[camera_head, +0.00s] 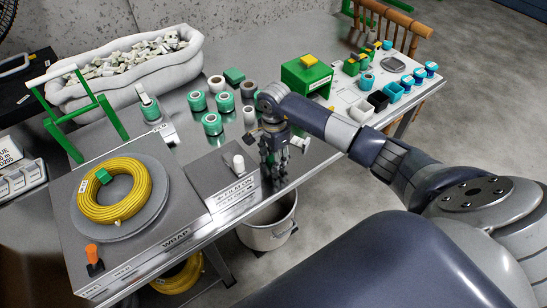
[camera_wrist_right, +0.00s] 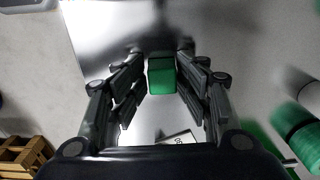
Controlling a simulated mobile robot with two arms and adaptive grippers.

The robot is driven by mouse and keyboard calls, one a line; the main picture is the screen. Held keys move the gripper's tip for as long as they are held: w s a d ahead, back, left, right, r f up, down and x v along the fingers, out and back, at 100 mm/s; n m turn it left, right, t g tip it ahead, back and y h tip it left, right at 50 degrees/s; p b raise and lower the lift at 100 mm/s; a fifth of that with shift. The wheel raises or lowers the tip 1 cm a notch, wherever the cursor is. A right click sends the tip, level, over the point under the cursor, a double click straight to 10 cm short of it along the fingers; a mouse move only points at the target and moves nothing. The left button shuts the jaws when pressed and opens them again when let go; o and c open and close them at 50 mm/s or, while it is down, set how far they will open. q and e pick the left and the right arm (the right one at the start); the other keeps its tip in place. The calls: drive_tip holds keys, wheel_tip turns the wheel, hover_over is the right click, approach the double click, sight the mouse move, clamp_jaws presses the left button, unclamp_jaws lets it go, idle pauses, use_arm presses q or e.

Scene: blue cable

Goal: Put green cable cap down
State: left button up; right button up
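My right gripper (camera_head: 275,172) points down over the front part of the metal table, right of the grey labelled block. In the right wrist view, a small green cable cap (camera_wrist_right: 161,76) sits between the fingertips of my right gripper (camera_wrist_right: 163,62). The fingers close in on both its sides, and it appears held. Another green piece (camera_head: 104,176) clips the yellow cable coil (camera_head: 127,204) on the left turntable. My left gripper is not in view.
The grey labelled block (camera_head: 226,183) stands left of the gripper. Green and white tape rolls (camera_head: 212,124) and a green box (camera_head: 306,76) are behind it. A metal pot (camera_head: 268,234) stands below the table's front edge. Blue-capped items (camera_head: 419,74) crowd the right end.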

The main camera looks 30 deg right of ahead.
drive_tip(key=shift+s+a+f, duration=0.1)
drive_tip(key=shift+s+f, duration=0.1)
drive_tip(key=shift+s, duration=0.05)
drive_tip(key=shift+r+p, duration=0.3)
drive_tip(key=shift+p, duration=0.1)
wheel_tip(320, 180, up, 13)
drive_tip(key=shift+w, duration=0.2)
drive_tip(key=shift+f, duration=0.15)
